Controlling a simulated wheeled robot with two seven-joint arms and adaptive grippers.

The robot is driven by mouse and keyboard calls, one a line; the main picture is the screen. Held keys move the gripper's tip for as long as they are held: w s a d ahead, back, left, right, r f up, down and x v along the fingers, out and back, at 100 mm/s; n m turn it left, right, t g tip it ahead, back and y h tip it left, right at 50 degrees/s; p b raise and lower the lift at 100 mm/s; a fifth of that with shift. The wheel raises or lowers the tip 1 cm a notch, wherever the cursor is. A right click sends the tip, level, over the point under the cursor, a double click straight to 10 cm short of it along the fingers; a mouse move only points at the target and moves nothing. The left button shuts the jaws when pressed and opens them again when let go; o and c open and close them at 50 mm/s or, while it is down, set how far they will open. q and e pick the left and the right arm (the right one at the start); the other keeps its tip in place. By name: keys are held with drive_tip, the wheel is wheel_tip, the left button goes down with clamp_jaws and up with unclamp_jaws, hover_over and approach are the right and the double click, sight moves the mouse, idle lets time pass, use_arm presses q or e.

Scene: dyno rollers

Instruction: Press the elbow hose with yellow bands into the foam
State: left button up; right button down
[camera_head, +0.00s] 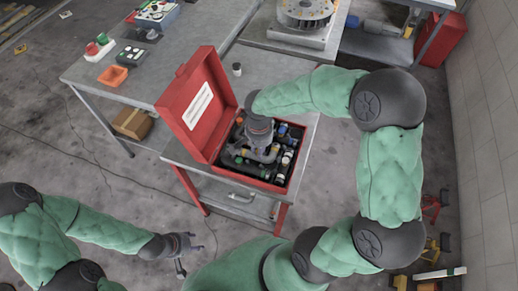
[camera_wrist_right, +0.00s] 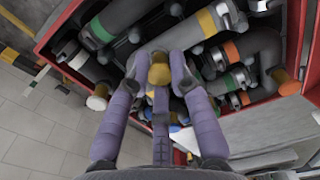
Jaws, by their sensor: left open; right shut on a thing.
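The grey elbow hose with yellow bands (camera_wrist_right: 184,36) is in the right wrist view, over the packed case. One yellow band faces up and the other is between my fingers. My right gripper (camera_wrist_right: 160,60) is shut on that yellow-banded end. In the head view my right gripper (camera_head: 258,144) reaches down into the open red case (camera_head: 268,184), hiding part of its contents. The black foam (camera_head: 226,156) shows only in small patches. I cannot tell whether the hose is seated. My left gripper (camera_head: 186,248) is open and empty, low in front of the case.
Hoses with green bands (camera_wrist_right: 100,30) and orange bands (camera_wrist_right: 232,52) lie close around the held one. The red lid (camera_head: 197,104) stands open at the left. A dark cup (camera_head: 237,70) stands behind the case. An orange tray (camera_head: 113,76) is on the left bench.

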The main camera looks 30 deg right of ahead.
drive_tip(key=shift+f+b, duration=0.3)
drive_tip(key=shift+f, duration=0.05)
drive_tip(key=c, duration=1)
unclamp_jaws()
drive_tip(key=shift+c, duration=0.2)
drive_tip(key=shift+r, duration=0.1)
wheel_tip(320, 180, up, 12)
